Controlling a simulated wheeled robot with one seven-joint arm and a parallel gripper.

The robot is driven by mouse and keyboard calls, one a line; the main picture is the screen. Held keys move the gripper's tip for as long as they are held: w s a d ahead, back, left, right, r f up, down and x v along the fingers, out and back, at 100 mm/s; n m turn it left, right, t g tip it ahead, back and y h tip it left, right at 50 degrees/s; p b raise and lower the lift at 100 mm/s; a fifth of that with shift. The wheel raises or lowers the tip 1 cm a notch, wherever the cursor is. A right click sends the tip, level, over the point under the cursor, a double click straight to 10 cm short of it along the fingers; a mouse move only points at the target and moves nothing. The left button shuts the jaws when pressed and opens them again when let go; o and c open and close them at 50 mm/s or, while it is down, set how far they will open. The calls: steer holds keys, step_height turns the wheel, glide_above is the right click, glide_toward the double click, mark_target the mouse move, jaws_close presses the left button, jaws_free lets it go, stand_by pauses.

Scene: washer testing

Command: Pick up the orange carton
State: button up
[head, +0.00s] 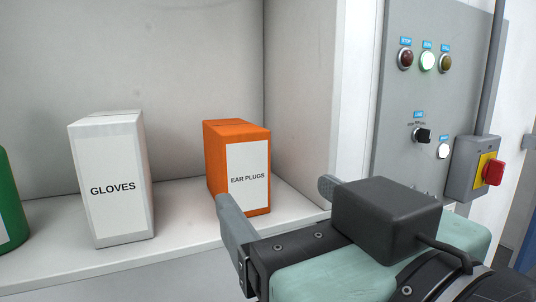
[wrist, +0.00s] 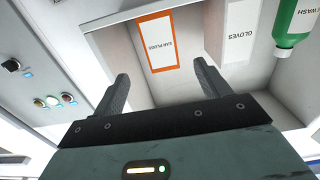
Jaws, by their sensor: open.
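The orange carton (head: 212,165) with a white "EAR PLUGS" label stands upright on a white shelf, near the shelf's right side wall. It also shows in the wrist view (wrist: 143,45), beyond the fingers and roughly between them. My gripper (head: 278,195) is open and empty, in front of the carton and a little to its right in the head view. One finger overlaps the carton's lower edge in that view. In the wrist view my gripper (wrist: 165,88) has its two fingers wide apart, and no contact with the carton shows.
A white "GLOVES" carton (head: 112,180) stands left of the orange carton, with a gap between them. A green bottle (head: 10,200) is at the far left. The shelf (head: 180,250) has a front edge. A grey control panel (head: 400,85) with a red switch (head: 493,172) is at right.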

mark_target(235, 158)
steer(key=p+x, duration=0.7)
steer(key=x, duration=0.7)
steer(key=shift+a+f, duration=0.1)
steer(key=shift+a, duration=0.05)
steer(key=c, duration=1.1)
